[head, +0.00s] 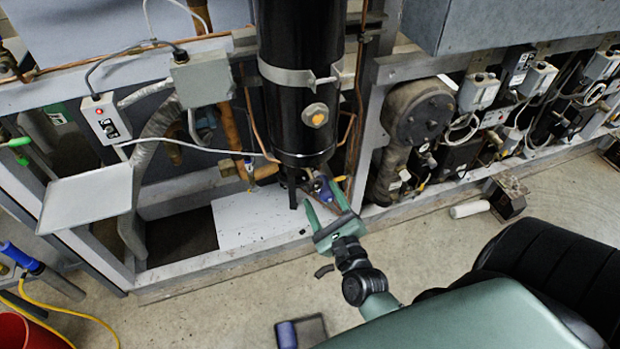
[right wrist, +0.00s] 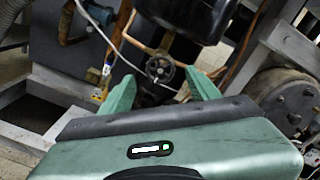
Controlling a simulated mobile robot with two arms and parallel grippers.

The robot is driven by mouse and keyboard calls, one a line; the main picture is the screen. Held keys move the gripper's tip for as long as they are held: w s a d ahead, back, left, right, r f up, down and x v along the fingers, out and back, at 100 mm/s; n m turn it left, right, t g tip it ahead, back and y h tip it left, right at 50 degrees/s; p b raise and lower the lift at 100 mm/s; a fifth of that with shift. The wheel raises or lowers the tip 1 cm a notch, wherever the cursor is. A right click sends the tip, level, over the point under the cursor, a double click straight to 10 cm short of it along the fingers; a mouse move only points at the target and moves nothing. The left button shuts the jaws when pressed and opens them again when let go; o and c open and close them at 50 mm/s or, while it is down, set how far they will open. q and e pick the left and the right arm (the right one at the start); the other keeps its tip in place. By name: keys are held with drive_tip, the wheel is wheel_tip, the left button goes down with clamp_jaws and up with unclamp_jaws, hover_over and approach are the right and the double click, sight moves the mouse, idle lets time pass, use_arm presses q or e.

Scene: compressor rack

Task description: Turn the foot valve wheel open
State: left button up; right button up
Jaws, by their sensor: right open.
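The foot valve wheel (right wrist: 159,69) is a small, dark, spoked handwheel below the black cylinder (head: 300,80). In the right wrist view it appears between the fingertips of my right gripper (right wrist: 161,75), seemingly just beyond them. I see no contact. My right gripper (head: 324,200) has green fingers spread open, with nothing held, and reaches toward the foot of the cylinder in the head view. There I cannot clearly make out the wheel among the parts by the fingertips. My left gripper is not in view.
Copper pipes (right wrist: 148,48) and a white cable run near the wheel. A grey frame post (head: 372,150) and a dark compressor (head: 415,115) stand to the right. A white panel (head: 255,218) lies left of the gripper. The concrete floor in front is mostly clear.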

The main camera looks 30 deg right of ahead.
sight(311, 174)
drive_tip(key=shift+w+d+r, duration=0.15)
drive_tip(key=shift+w+r, duration=0.1)
drive_tip(key=shift+w, duration=0.05)
drive_tip(key=x, duration=0.7)
drive_tip(key=shift+w+f, duration=0.1)
clamp_jaws()
drive_tip(key=shift+p, duration=0.3)
